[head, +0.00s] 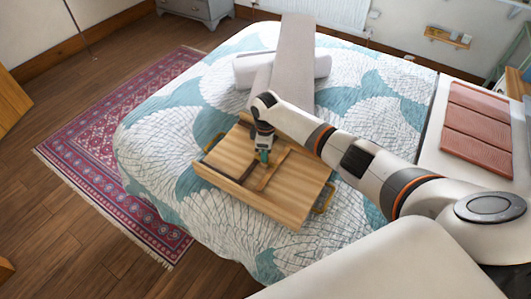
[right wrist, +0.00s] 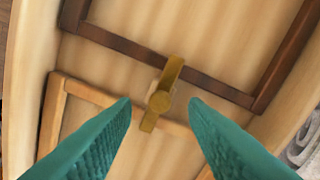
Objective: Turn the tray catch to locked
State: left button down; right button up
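The wooden tray (head: 300,197) lies on the bed, with a metal handle (head: 323,200) at its right end. In the right wrist view the brass tray catch (right wrist: 166,82) is a short bar on a round pivot. It lies slightly tilted, its upper end over a dark wood frame (right wrist: 120,40) and its lower end over a light wood frame (right wrist: 54,110). My right gripper (head: 263,158) points down over the tray. Its green fingertips (right wrist: 160,104) are open, one on each side of the catch, with visible gaps. My left gripper is not in view.
The bed (head: 215,215) has a teal and white patterned cover. White cushions (head: 250,70) lie behind the tray. A red rug (head: 95,150) covers the floor at left. Reddish slatted panels (head: 477,128) lie at right.

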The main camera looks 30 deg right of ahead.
notch_tip(320, 180, up, 10)
jog(key=shift+b, duration=0.3)
dwell(0.4)
